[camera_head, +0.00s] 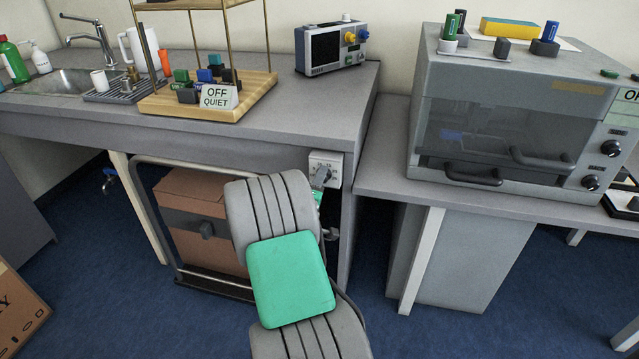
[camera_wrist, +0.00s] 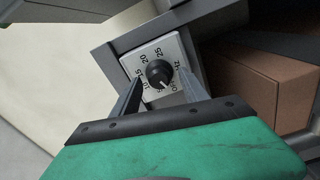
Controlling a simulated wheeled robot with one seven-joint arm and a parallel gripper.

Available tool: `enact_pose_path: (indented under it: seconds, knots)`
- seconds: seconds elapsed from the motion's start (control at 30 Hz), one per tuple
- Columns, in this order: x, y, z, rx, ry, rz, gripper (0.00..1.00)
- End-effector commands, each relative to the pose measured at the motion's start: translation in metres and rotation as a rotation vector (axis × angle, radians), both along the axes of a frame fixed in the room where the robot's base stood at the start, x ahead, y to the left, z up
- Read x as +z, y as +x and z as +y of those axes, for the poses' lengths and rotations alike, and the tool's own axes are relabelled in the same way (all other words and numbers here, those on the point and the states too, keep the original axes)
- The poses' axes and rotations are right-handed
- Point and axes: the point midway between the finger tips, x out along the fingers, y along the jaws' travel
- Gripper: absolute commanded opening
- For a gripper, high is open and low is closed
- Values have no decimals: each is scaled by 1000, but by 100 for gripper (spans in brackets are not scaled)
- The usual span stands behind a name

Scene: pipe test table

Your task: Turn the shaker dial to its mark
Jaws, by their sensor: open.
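The dial is a round black knob (camera_wrist: 160,74) on a pale square plate (camera_wrist: 143,57) with printed numbers and "Hz", seen in the wrist view. In the head view its plate (camera_head: 325,168) is on the bench's front edge, at the right end. A small pale pointer line on the knob points toward the lower part of the plate in the wrist picture. My gripper (camera_wrist: 160,78) is open, with one finger on each side of the knob in the wrist view. I cannot tell whether the fingers touch it. In the head view my arm hides most of the gripper.
A sign reading "OFF QUIET" (camera_head: 219,97) stands on a wooden rack (camera_head: 165,103) on the bench above. A cardboard box (camera_head: 190,195) is under the bench. A grey oven-like machine (camera_head: 500,110) with two knobs stands on the right bench.

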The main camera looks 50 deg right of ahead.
Motion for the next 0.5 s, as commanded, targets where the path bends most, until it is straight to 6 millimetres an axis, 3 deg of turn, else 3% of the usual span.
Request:
enact_pose_path:
  seconds: [0.23, 0.5]
  knots:
    - [0, -3, 9, 2, -1, 1, 52]
    - [-1, -23, 59, 4, 1, 1, 52]
